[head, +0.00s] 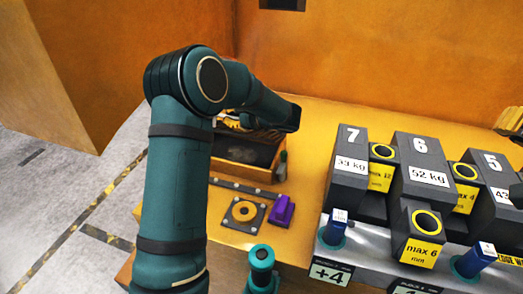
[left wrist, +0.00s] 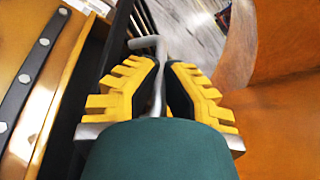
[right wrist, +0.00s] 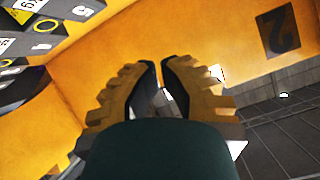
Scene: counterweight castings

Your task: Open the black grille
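My left gripper (head: 236,122) is mostly hidden behind my teal left arm in the head view, with yellow finger parts showing by the wooden box. In the left wrist view its yellow fingers (left wrist: 162,75) are closed around a bent grey metal bar (left wrist: 150,42), which looks like a handle. A black frame with dark slats (left wrist: 138,22), seemingly the black grille, lies just left of and beyond the fingers. Its full outline is hidden.
An orange box (head: 232,174) with a dark inside stands at the back. In front are a yellow ring on a plate (head: 244,211) and a purple block (head: 282,211). Grey numbered weights (head: 345,160) stand on a rack at the right. Grey floor shows at the left.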

